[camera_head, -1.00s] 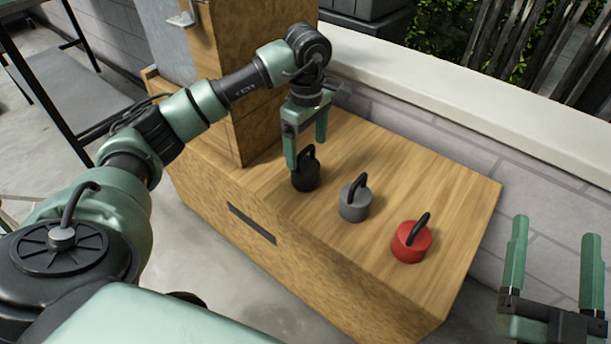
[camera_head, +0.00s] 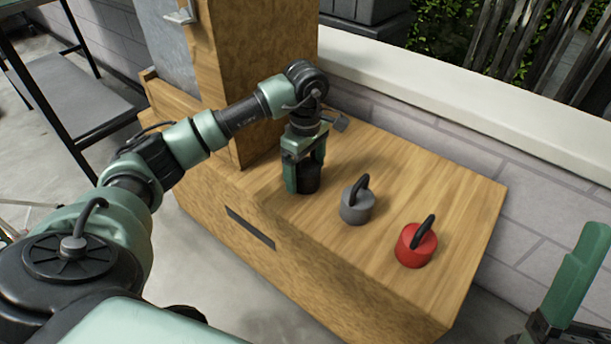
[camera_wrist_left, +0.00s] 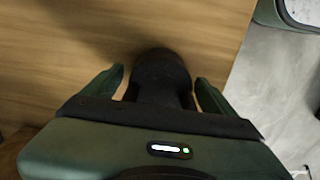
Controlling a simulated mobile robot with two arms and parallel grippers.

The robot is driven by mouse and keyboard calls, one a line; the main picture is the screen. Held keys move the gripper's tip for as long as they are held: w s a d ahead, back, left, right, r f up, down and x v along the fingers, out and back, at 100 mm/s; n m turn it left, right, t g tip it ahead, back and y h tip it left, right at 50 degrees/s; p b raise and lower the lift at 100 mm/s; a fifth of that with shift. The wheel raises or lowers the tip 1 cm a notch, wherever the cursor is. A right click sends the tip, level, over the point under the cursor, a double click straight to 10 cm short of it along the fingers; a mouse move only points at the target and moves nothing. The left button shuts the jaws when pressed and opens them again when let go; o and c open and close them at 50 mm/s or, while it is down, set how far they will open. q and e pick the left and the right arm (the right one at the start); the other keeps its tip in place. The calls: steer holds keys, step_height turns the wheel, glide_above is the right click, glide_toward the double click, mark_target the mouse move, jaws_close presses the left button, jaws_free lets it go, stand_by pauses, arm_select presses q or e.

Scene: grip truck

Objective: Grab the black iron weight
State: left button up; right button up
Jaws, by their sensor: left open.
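The black iron weight (camera_head: 309,182) stands upright on the wooden bench, mostly hidden by my left gripper in the head view. My left gripper (camera_head: 306,174) is lowered over it, open, with a finger on either side. In the left wrist view the dark weight (camera_wrist_left: 162,70) lies between the two green fingers, with gaps visible on both sides. Its handle is hidden or too dark to make out. My right gripper (camera_head: 568,285) is partly in view at the lower right, with only one finger clearly seen.
A grey weight (camera_head: 357,206) and a red weight (camera_head: 415,245) stand to the right on the wooden bench (camera_head: 455,200). A wooden cabinet (camera_head: 262,60) rises behind the left gripper. A brick wall (camera_head: 480,165) runs along the bench's back.

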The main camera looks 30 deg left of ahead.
arm_select(q)
steer(key=c, duration=1.7)
steer(key=shift+r, duration=0.15)
jaws_close()
